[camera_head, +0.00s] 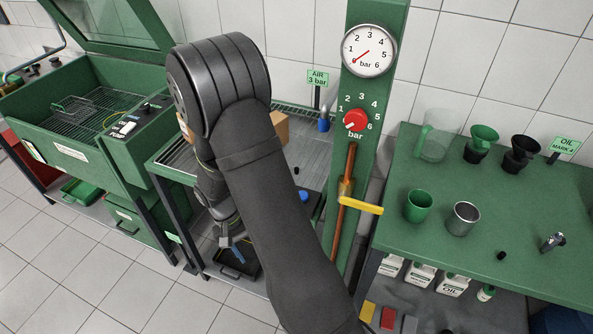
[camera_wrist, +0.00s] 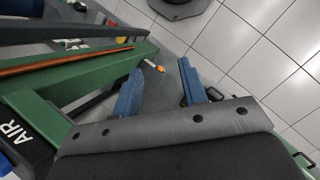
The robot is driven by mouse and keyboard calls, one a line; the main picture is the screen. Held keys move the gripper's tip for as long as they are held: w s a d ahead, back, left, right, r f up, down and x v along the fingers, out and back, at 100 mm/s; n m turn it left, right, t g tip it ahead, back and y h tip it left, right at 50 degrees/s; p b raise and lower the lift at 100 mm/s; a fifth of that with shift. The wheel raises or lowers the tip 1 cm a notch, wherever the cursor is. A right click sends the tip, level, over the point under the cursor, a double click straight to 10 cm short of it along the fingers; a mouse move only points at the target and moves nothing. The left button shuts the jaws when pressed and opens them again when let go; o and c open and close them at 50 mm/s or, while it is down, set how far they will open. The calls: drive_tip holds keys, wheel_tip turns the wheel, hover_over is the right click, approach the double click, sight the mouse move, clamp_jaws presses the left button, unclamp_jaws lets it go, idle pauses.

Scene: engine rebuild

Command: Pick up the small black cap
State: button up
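A small black cap-like piece (camera_head: 501,255) lies on the green table (camera_head: 440,270) at the right of the head view. Another small dark piece (camera_head: 296,170) lies on the grey bench; I cannot tell what it is. My gripper (camera_head: 232,248) hangs low beside the bench at the left of centre, far from the green table. I cannot make out the black cap in the wrist view.
A green post with a gauge (camera_head: 368,50), red knob (camera_head: 355,120) and yellow lever (camera_head: 360,205) stands between bench and table. A green cup (camera_head: 419,206), steel cup (camera_head: 463,218), funnels (camera_head: 481,143), jug (camera_head: 437,135) and metal fitting (camera_head: 552,242) stand on the table.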

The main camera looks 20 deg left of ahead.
drive_tip(key=w+a+r+m, duration=0.1)
drive_tip(key=w+r+m, duration=0.1)
drive_tip(key=w+r, duration=0.2)
drive_tip(key=w+a+r+m+t, duration=0.1)
drive_tip(key=w+a+r+m, duration=0.1)
drive_tip(key=w+r+m, duration=0.1)
drive_tip(key=w+a+r+m+t, duration=0.1)
drive_tip(key=w+r+m, duration=0.2)
drive_tip(key=r, duration=0.3)
drive_tip(key=shift+w+a+r+y, duration=0.15)
drive_tip(key=shift+w+y, duration=0.25)
drive_tip(key=shift+w, duration=0.45)
drive_tip(key=w+d+r+m+t, duration=0.2)
drive_tip(key=w+d+r+m, duration=0.1)
drive_tip(key=w+r+m, duration=0.8)
drive_tip(key=x, duration=0.7)
drive_tip(key=s+x, duration=0.1)
drive_tip(key=x, duration=0.2)
drive_tip(key=shift+w+a+f, duration=0.1)
drive_tip(key=shift+a+f, duration=0.05)
drive_tip(key=shift+f, duration=0.45)
drive_tip(key=shift+w+a+x, duration=0.15)
drive_tip(key=shift+a+x, duration=0.05)
drive_tip(key=shift+x, duration=1.1)
drive_tip(key=shift+w+a+x, duration=0.15)
drive_tip(key=shift+x, duration=1.1)
drive_tip(key=shift+f, duration=0.1)
clamp_jaws()
